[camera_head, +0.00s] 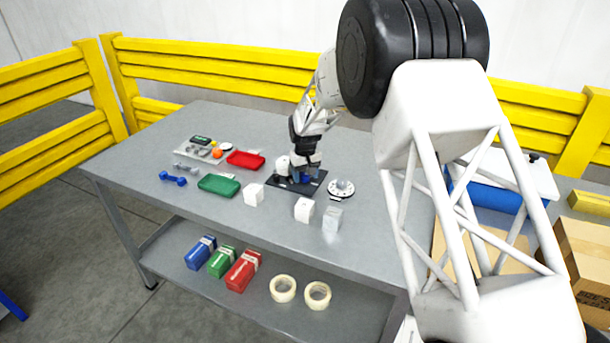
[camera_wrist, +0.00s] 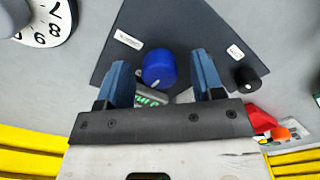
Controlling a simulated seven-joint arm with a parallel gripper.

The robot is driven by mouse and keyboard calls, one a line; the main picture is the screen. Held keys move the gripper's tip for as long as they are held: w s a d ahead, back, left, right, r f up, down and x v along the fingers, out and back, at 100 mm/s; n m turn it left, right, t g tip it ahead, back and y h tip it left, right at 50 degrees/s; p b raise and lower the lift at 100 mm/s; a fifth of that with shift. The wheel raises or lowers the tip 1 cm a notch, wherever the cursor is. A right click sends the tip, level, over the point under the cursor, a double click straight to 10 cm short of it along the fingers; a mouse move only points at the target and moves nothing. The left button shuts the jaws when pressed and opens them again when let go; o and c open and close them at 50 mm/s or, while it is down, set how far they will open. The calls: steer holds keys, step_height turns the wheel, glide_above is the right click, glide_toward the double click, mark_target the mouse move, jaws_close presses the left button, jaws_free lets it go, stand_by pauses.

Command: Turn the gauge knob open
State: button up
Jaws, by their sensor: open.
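A dark panel (camera_head: 278,181) lies on the grey table and carries a round blue knob (camera_wrist: 159,69) with a pale pointer mark. A smaller black knob (camera_wrist: 246,77) is on the panel's right side in the wrist view. White labels (camera_wrist: 128,39) sit near the knobs; their text is too small to read, so I cannot tell which knob is the gauge knob. My gripper (camera_wrist: 159,77) is open above the panel, its blue fingers on either side of the blue knob, apart from it in the picture. Green lettering (camera_wrist: 150,97) shows partly behind the gripper.
A round white dial (camera_head: 341,188) stands close beside the panel. White blocks (camera_head: 254,194) stand in front. A green tray (camera_head: 219,185), a red tray (camera_head: 245,159) and a blue dumbbell (camera_head: 173,179) lie to the left. Yellow rails (camera_head: 200,62) run behind the table.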

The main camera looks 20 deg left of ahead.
mark_target(306, 175)
steer(key=shift+r, duration=3.9)
steer(key=shift+d+r, duration=0.2)
steer(key=shift+d, duration=0.05)
steer(key=s+d+r+m, duration=0.2)
steer(key=s+d+r, duration=0.35)
steer(key=d, duration=0.65)
steer(key=s+d+r+m+t, duration=0.1)
steer(key=s+d+r, duration=0.5)
steer(key=d, duration=0.6)
steer(key=s+d+r+m, duration=0.2)
steer(key=s+d+r, duration=0.2)
steer(key=d+r, duration=0.55)
steer(key=s+d+f+m, duration=0.1)
steer(key=s+d, duration=0.6)
steer(key=s, duration=0.3)
steer(key=s+d+f+m+t, duration=0.1)
steer(key=s+d+f+m, duration=0.1)
steer(key=s+d, duration=0.5)
steer(key=s+d+f+m, duration=0.1)
steer(key=s+d, duration=0.7)
steer(key=s, duration=0.6)
steer(key=shift+s+f+t, duration=0.25)
steer(key=shift+t, duration=0.05)
